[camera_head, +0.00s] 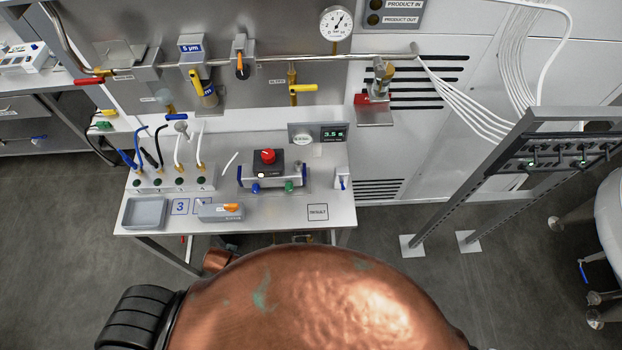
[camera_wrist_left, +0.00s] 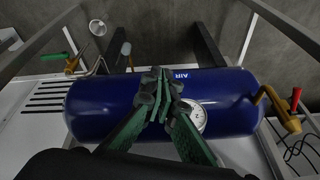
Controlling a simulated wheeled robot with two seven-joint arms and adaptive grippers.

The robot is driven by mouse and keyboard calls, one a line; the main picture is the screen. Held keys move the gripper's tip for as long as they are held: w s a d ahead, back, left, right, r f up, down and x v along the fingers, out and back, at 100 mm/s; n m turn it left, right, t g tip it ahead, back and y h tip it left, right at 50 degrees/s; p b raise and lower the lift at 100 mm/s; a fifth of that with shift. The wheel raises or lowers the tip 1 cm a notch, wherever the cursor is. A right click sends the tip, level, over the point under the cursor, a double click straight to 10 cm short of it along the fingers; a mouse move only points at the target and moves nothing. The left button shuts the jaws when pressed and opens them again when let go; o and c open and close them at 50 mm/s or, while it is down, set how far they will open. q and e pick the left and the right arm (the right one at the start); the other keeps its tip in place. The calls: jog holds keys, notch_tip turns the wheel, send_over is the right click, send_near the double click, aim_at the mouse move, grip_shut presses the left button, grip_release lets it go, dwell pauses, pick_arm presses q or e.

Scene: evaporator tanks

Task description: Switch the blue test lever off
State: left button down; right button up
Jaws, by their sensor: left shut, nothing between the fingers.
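In the head view a small blue lever (camera_head: 176,116) lies roughly level below the pipe panel, above the back of the steel bench. Its label is not readable, and I cannot tell whether it is the test lever. Another blue handle (camera_head: 583,272) hangs at the right by a white tank, and one more (camera_head: 39,137) is at the far left. My left gripper (camera_wrist_left: 160,78) shows only in the left wrist view. Its fingers are shut and empty, in front of a blue tank marked AIR (camera_wrist_left: 110,105). No blue lever is clear there. My right gripper is in neither view.
The steel bench (camera_head: 280,218) carries a grey tray (camera_head: 145,213), a device with a red knob (camera_head: 267,156) and cabled sockets. A large copper body (camera_head: 300,300) fills the front. A metal rack (camera_head: 470,180) stands right. The wrist view shows a gauge (camera_wrist_left: 194,117) and red-handled brass valve (camera_wrist_left: 296,97).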

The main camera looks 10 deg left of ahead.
pick_arm(q)
jog(key=s+f+g+b, duration=0.1)
jog(key=s+f, duration=0.3)
jog(key=f, duration=0.4)
jog(key=s+d+f+b, duration=0.1)
jog(key=s+f, duration=0.3)
jog(key=f, duration=0.4)
jog(key=s+f+g+b, duration=0.1)
jog(key=s+f+b, duration=0.15)
jog(key=f, duration=0.55)
jog(key=s+f+b, duration=0.1)
jog(key=s+f, duration=0.9)
jog(key=s, duration=0.4)
jog(key=shift+s+f+g+h+b, duration=0.2)
jog(key=shift+f+g+h+b, duration=0.05)
jog(key=shift+g+h+b, duration=0.05)
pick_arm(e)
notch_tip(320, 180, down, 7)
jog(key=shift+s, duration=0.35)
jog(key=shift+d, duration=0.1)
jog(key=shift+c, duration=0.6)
